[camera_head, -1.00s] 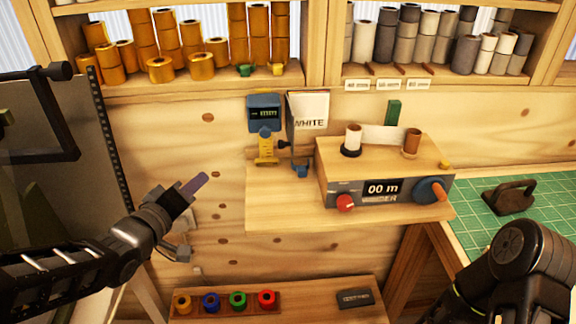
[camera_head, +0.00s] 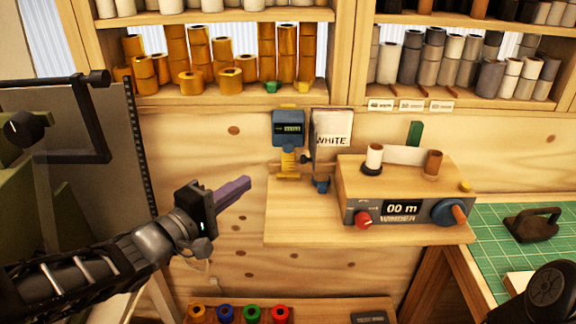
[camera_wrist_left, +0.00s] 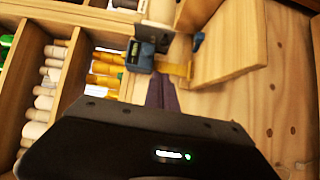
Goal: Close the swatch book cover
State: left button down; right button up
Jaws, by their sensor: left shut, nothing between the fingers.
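A pale panel printed WHITE (camera_head: 332,128) stands upright above the winder shelf, with a dark grey side at its left; it looks like the swatch book. It stands open or upright; how its cover lies I cannot tell. My right gripper is out of view; only my dark right arm shows.
A blue gauge (camera_head: 288,128) with a yellow lower part hangs just left of the book. A winder box (camera_head: 400,185) with red and blue knobs sits right on the wooden shelf (camera_head: 300,225). Gold rolls (camera_head: 190,80) stand above. Free space lies before the plywood wall.

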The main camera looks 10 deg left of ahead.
pick_arm(q)
jog(key=s+d+x, duration=0.1)
jog(key=d+x, duration=0.1)
jog(key=x, duration=1)
jog(key=shift+d, duration=0.3)
jog(key=shift+d+f, duration=0.15)
jog(key=shift+d, duration=0.25)
